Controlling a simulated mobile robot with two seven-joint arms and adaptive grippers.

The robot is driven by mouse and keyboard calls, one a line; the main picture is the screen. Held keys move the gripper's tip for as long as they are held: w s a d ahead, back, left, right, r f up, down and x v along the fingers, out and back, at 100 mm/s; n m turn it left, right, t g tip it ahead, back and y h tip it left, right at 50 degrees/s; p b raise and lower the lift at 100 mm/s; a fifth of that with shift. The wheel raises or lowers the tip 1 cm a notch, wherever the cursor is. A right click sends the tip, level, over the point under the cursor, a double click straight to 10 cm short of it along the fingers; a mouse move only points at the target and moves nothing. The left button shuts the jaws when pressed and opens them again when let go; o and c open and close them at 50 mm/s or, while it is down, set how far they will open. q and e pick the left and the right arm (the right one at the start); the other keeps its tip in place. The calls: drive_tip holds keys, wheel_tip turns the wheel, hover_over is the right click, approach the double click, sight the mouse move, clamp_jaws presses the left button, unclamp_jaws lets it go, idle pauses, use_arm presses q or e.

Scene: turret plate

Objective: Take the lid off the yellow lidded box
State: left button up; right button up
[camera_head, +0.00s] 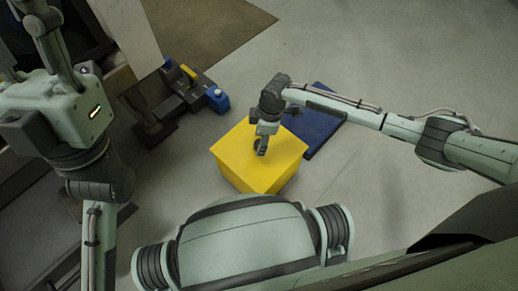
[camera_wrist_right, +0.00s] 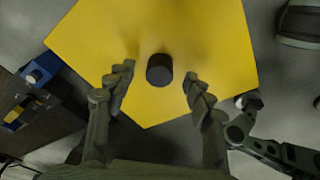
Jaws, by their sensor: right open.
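The yellow lidded box (camera_head: 235,158) stands below my right arm in the middle of the head view. Its flat yellow lid (camera_wrist_right: 215,50) fills the upper part of the right wrist view, with a round black knob (camera_wrist_right: 159,69) on it. My right gripper (camera_head: 262,148) is over the top of the box. In the wrist view its two fingers (camera_wrist_right: 158,73) are apart, one on each side of the knob, with gaps showing on both sides. I cannot tell how far the fingertips are above the lid.
A dark blue flat panel (camera_head: 318,128) lies on the floor beside the box, behind and to its right. A dark bench or rack with blue and yellow parts (camera_head: 190,82) stands to the left. A brown mat (camera_head: 210,25) lies at the back. The grey floor on the right is clear.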

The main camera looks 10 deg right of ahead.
drive_tip(key=shift+f, duration=0.25)
clamp_jaws()
drive_tip(key=shift+w, duration=0.1)
drive_tip(key=shift+r, duration=0.1)
